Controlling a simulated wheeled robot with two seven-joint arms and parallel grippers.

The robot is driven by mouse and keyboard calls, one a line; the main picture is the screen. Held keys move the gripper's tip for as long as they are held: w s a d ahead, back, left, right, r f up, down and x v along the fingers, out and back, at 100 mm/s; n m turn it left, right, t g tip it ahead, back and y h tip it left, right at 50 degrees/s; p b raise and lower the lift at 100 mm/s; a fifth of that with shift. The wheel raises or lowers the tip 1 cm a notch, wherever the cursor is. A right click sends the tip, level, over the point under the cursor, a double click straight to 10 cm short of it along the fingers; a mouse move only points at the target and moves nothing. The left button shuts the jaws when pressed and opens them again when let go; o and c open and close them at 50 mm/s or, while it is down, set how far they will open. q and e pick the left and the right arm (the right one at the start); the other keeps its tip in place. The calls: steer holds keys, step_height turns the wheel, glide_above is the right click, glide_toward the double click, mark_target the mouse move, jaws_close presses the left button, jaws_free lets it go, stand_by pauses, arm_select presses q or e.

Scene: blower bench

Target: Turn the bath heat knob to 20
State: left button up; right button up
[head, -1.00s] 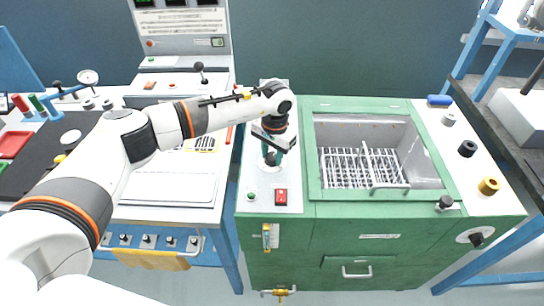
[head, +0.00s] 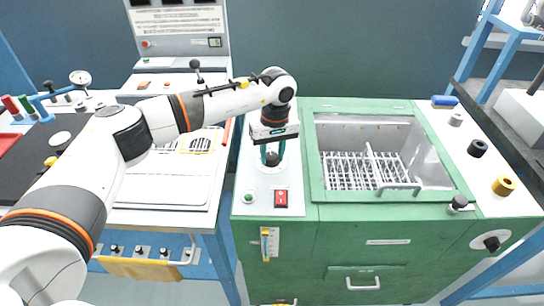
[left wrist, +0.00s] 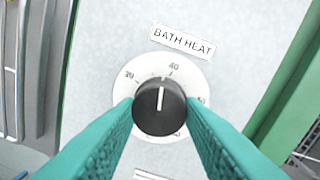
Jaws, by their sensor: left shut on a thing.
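The bath heat knob (left wrist: 159,107) is a black round knob with a white pointer line on a white dial (left wrist: 122,108), below a BATH HEAT label (left wrist: 182,41). The dial's right and lower marks are partly hidden by the fingers. My left gripper (left wrist: 160,112) is shut on the knob, with one teal finger on each side. In the head view my left gripper (head: 271,158) reaches down to the knob (head: 271,159) on the panel left of the basin. My right gripper is out of view.
A red switch (head: 281,199) and a green button (head: 248,197) sit just in front of the knob. The green bench's open basin (head: 330,191) with a wire rack lies to the right. Black (head: 477,148) and yellow (head: 503,186) knobs stand on the far right panel.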

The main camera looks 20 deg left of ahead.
mark_target(269, 154)
arm_select(q)
steer(key=n+b, duration=0.1)
steer(key=n, duration=0.4)
steer(key=shift+w+n, duration=0.1)
steer(key=shift+n, duration=0.2)
steer(key=n+b, duration=0.1)
steer(key=n, duration=0.5)
steer(key=shift+w+a, duration=0.1)
steer(key=n, duration=0.6)
steer(key=shift+n+h, duration=0.3)
steer(key=shift+h, duration=0.1)
steer(key=n, duration=0.5)
steer(key=shift+a+n, duration=0.1)
steer(key=shift+n, duration=0.3)
steer(key=o, duration=1)
step_height(269, 154, up, 12)
steer(key=shift+w+a+b, duration=0.15)
steer(key=shift+a+b, duration=0.15)
steer(key=shift+b, duration=0.15)
